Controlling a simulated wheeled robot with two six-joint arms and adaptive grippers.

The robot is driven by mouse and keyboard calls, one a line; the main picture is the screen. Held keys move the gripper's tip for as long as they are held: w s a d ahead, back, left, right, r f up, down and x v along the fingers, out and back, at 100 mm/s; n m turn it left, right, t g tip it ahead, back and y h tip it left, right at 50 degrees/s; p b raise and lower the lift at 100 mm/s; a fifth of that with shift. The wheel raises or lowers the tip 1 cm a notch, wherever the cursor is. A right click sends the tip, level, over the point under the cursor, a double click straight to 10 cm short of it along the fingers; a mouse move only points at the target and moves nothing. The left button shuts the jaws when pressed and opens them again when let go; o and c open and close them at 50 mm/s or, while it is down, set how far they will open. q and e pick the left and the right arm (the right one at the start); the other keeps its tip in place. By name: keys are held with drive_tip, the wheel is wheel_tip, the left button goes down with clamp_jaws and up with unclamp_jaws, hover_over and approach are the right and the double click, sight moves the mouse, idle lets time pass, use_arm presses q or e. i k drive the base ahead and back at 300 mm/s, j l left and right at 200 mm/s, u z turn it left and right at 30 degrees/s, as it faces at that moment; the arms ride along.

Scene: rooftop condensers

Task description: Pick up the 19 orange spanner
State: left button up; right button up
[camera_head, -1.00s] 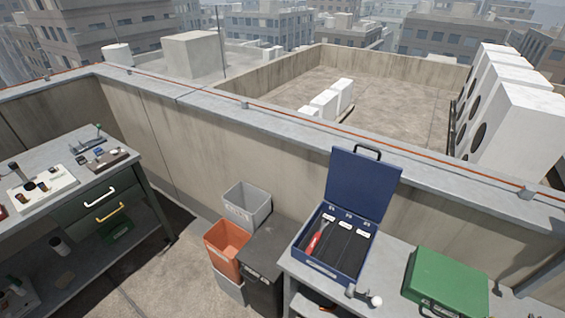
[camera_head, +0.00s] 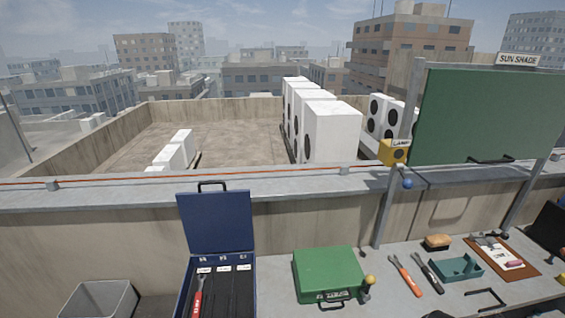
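An orange spanner-like tool (camera_head: 406,275) lies on the grey bench at the right, beside a dark-handled tool (camera_head: 429,272). A red-orange tool (camera_head: 197,297) lies in the left compartment of an open blue case (camera_head: 217,222). I cannot read a 19 on either tool. The case's other compartments look dark and empty, with small white labels at their tops. The lower part of the case is cut off by the picture's edge. Neither of my grippers is in view.
A closed green case (camera_head: 327,274) with a yellow-topped object (camera_head: 369,283) sits between the blue case and the orange tool. A teal tray (camera_head: 457,269), a sponge (camera_head: 437,242) and a clipboard (camera_head: 503,257) lie further right. A green sun shade (camera_head: 487,115) stands behind the bench.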

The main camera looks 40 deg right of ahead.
sight(418, 292)
drive_tip(key=z, duration=2.4)
drive_tip(key=u, duration=0.65)
drive_tip(key=i+l+u, duration=0.1)
drive_tip(key=l+u, duration=0.25)
drive_tip(key=l, duration=0.15)
drive_tip(key=l+u, duration=0.4)
drive_tip(key=l, duration=0.15)
drive_tip(key=l+u, duration=0.35)
drive_tip(key=l, duration=0.15)
